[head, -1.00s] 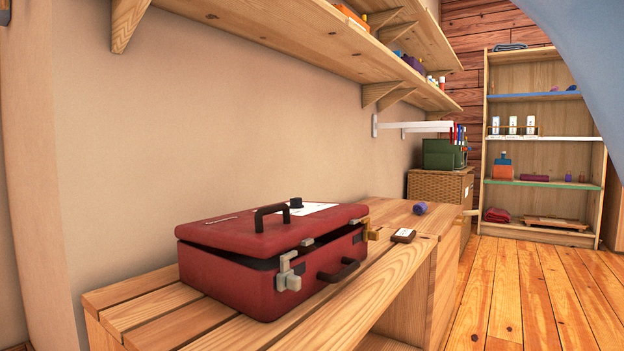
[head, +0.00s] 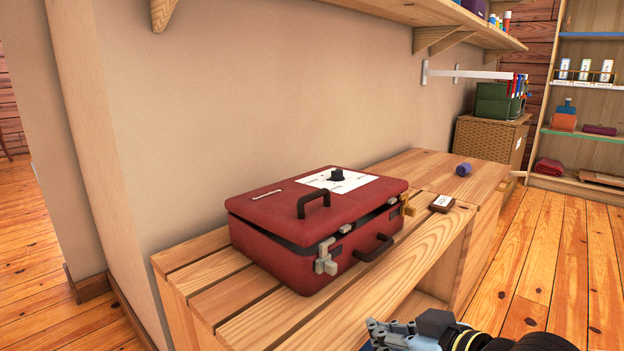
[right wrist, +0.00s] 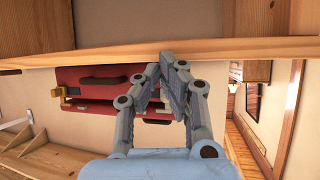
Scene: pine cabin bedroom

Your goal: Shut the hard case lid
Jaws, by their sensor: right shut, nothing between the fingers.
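The hard case (head: 285,265) is dark red and rests on a slatted wooden bench. Its lid (head: 268,206) lies almost flat, but a dark gap shows between lid and body along the front. The lid has a black handle (head: 313,198) and a white label with a black knob. A grey latch (head: 326,262) and a brass-coloured latch (head: 405,204) sit at the front. My right gripper (head: 388,334) is shut and empty, low in front of the bench, apart from the case. In the right wrist view its fingers (right wrist: 163,72) partly cover the case (right wrist: 85,76).
The bench (head: 200,290) stands against a wall. Open floor (head: 540,250) lies to the right.

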